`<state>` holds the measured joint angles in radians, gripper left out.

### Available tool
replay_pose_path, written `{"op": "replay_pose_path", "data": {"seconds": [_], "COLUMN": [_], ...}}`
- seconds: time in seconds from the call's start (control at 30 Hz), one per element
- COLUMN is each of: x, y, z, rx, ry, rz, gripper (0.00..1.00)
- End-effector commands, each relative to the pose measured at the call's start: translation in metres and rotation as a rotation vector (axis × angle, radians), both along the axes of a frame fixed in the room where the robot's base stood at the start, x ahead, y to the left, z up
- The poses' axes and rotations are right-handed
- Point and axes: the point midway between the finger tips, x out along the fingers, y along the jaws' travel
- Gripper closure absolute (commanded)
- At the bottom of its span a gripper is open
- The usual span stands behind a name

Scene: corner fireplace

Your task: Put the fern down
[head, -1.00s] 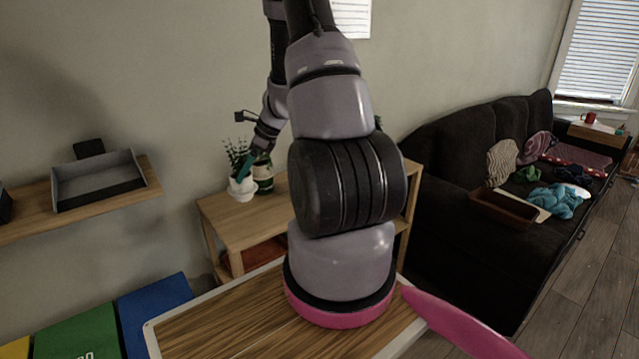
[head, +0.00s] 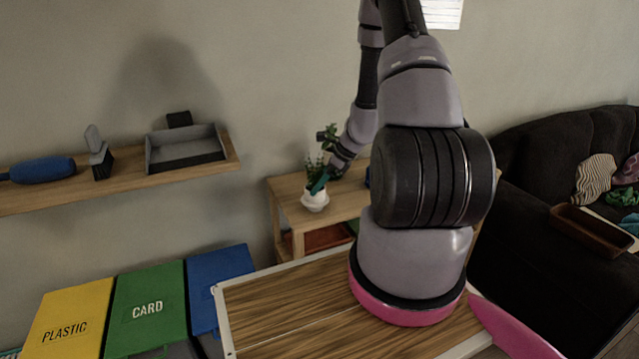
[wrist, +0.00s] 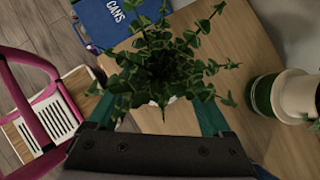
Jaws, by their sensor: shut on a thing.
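The fern (head: 315,167), a leafy green plant in a white pot (head: 315,200), shows in the head view at the near part of the small wooden side table (head: 288,190). My gripper (head: 320,183) is shut on it, with teal fingers at the pot. In the wrist view the fern's leaves (wrist: 165,60) fill the middle, between the two teal fingers (wrist: 158,115). The leaves hide most of the pot there. I cannot tell whether the pot touches the tabletop.
A green and white pot or jar (wrist: 265,95) stands right of the fern in the wrist view. Bare tabletop (wrist: 240,40) lies around the fern. Blue, green and yellow bins (head: 145,305) stand at lower left. A wall shelf (head: 130,182) holds a grey tray (head: 185,152).

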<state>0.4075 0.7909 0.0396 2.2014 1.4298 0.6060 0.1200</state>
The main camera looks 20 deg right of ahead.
Motion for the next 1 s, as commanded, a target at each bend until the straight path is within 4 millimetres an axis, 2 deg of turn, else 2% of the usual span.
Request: {"op": "replay_pose_path", "data": {"seconds": [0.17,0.2,0.57,0.67,1.0], "x": [0.000,0.000,-0.001,-0.005,-0.028], "y": [0.000,0.000,-0.002,-0.008,-0.040], "z": [-0.003,-0.003,0.004,0.016,0.077], "rx": [0.000,0.000,0.000,-0.002,-0.002], "ry": [0.001,0.000,-0.001,-0.003,-0.003], "rz": [0.001,0.001,-0.001,0.001,0.000], "gripper": [1.00,0.01,0.00,0.00,0.00]}}
